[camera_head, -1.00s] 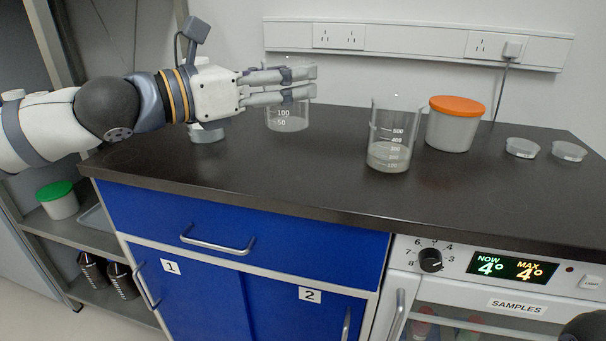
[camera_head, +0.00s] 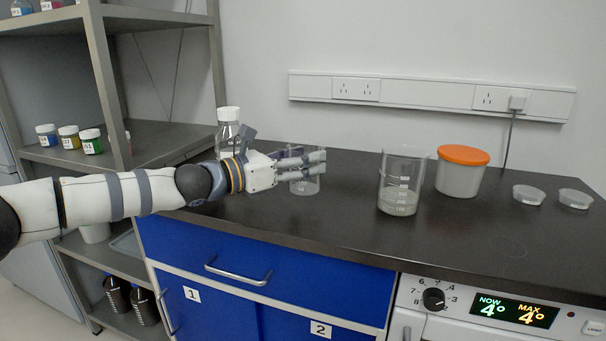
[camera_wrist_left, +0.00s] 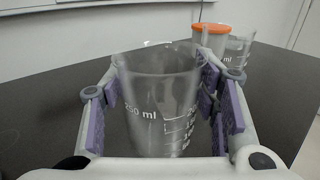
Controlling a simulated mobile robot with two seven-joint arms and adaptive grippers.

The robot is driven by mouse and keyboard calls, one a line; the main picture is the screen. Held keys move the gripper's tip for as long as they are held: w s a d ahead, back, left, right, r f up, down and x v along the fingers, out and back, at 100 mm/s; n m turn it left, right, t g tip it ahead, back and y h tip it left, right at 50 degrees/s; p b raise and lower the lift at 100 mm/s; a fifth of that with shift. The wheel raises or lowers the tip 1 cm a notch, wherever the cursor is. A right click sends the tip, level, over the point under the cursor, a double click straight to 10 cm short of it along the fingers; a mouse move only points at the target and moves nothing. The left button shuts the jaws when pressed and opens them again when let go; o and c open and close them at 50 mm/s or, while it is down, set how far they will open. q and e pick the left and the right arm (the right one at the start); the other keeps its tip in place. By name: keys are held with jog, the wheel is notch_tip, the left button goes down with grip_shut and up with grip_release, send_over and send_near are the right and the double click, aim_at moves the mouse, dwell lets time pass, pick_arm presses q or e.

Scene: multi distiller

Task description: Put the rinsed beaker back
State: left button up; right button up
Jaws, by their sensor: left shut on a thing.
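A clear empty glass beaker (camera_head: 305,186) is between the fingers of my left gripper (camera_head: 308,160) at the back left of the dark counter (camera_head: 340,235). In the left wrist view the beaker (camera_wrist_left: 158,105) is upright, marked 250 ml, with the purple finger pads (camera_wrist_left: 222,100) on either side. My left gripper is shut on it. The beaker's base is at or close to the counter top; I cannot tell whether it touches. My right gripper is not in view.
A larger beaker (camera_head: 400,185) with some cloudy contents stands right of the held one. Beyond it are an orange-lidded tub (camera_head: 461,172) and two small dishes (camera_head: 528,195). A white-capped bottle (camera_head: 229,130) stands behind my left wrist. Shelves (camera_head: 160,138) with small jars are at left.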

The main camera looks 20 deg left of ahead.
pick_arm(q)
jog(key=shift+w+f+b, duration=0.15)
jog(key=shift+f+b, duration=0.15)
jog(key=shift+f, duration=1.5)
jog(key=o, duration=1.3)
jog(key=shift+r, duration=0.2)
jog(key=shift+s+a, duration=0.25)
jog(key=shift+s, duration=0.05)
jog(key=p+v, duration=0.1)
jog(key=v, duration=1)
jog(key=shift+s+a, duration=0.1)
jog(key=shift+s, duration=0.05)
jog(key=shift+f, duration=0.1)
